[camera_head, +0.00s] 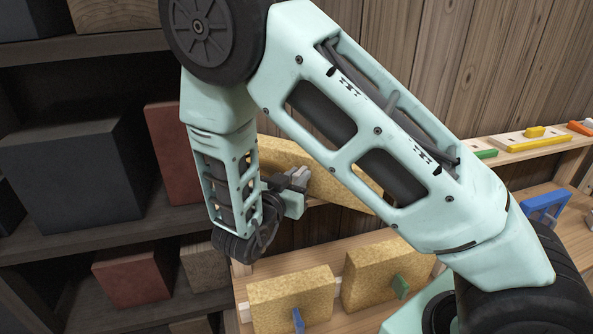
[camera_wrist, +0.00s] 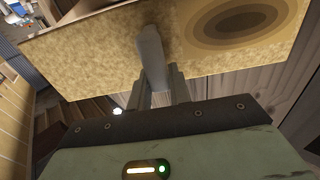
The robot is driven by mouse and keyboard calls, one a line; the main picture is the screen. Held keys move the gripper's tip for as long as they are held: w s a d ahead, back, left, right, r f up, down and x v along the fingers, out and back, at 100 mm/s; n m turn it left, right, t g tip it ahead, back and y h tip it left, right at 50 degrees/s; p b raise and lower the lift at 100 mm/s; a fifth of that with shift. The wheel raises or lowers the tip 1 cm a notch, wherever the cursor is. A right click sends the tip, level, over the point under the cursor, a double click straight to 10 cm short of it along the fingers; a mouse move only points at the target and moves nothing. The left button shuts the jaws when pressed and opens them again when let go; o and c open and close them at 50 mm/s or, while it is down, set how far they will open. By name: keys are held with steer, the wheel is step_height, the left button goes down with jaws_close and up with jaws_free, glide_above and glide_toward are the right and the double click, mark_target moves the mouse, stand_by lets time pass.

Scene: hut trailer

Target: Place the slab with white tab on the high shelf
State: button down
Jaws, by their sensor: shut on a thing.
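The slab with white tab (camera_head: 280,154) is a speckled yellow board, partly hidden behind my arm in the head view. In the wrist view the slab (camera_wrist: 95,55) spans the upper part, with dark oval rings at its right. My gripper (camera_head: 298,182) is shut on its pale tab (camera_wrist: 152,58); the fingers (camera_wrist: 158,92) pinch the tab's lower end. The slab is tilted in the head view and held above the lower wooden shelf. A pale wooden high shelf (camera_head: 478,142) shows at the right; my arm hides much of its left part.
Below stand a slab with a blue tab (camera_head: 275,290) and a slab with a green tab (camera_head: 365,280). Coloured pieces, including a yellow one (camera_head: 537,143), lie on the high shelf. Dark shelving at the left holds a large dark box (camera_head: 75,160) and red boxes (camera_head: 170,150).

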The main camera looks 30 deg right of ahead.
steer(key=shift+f, duration=0.15)
steer(key=shift+f+b, duration=0.15)
steer(key=shift+b, duration=0.15)
steer(key=c, duration=1.3)
jaws_free()
